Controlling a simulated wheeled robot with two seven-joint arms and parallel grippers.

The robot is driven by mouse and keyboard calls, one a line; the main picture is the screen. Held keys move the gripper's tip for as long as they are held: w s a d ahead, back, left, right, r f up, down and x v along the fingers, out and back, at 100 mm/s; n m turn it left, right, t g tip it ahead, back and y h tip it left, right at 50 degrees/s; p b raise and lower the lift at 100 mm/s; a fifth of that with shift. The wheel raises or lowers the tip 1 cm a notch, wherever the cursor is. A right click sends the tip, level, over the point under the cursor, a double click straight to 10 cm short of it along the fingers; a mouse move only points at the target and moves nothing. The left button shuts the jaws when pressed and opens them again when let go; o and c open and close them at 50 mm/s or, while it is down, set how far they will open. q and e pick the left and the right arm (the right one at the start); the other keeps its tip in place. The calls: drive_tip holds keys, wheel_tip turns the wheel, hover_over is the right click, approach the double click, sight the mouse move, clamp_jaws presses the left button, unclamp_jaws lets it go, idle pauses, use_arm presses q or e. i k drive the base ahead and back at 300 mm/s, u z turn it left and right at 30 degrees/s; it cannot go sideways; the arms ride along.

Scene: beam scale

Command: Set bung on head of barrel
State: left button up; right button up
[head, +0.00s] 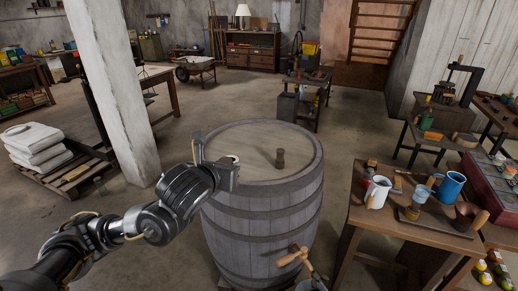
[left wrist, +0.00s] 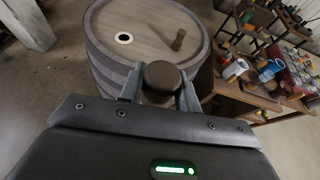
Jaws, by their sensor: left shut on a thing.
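The barrel (head: 262,215) stands upright in the middle of the head view, with a flat wooden head. A pale ring around a dark hole (left wrist: 124,38) is in the barrel head; it shows partly beside my gripper in the head view (head: 233,159). A small dark brown peg (head: 280,158) stands on the barrel head, also seen in the left wrist view (left wrist: 178,40). My left gripper (left wrist: 160,86) is shut on a round-topped dark brown bung (left wrist: 162,76), near the barrel's rim. The arm hides this bung in the head view. My right gripper is not in view.
A workbench (head: 385,222) with a white jug (head: 377,192), a blue jug (head: 451,187) and tools is close on the right. A wooden mallet (head: 293,255) is at the barrel's front. A whitewashed post (head: 115,90) stands at the left.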

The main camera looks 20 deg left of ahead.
sight(270, 141)
drive_tip(key=k, duration=1.2)
drive_tip(key=u, duration=0.4)
drive_tip(key=i, duration=0.4)
drive_tip(key=u, duration=0.55)
drive_tip(key=i, duration=1.6)
drive_tip(key=z, duration=1.25)
drive_tip(key=i, duration=0.3)
drive_tip(key=z, duration=0.35)
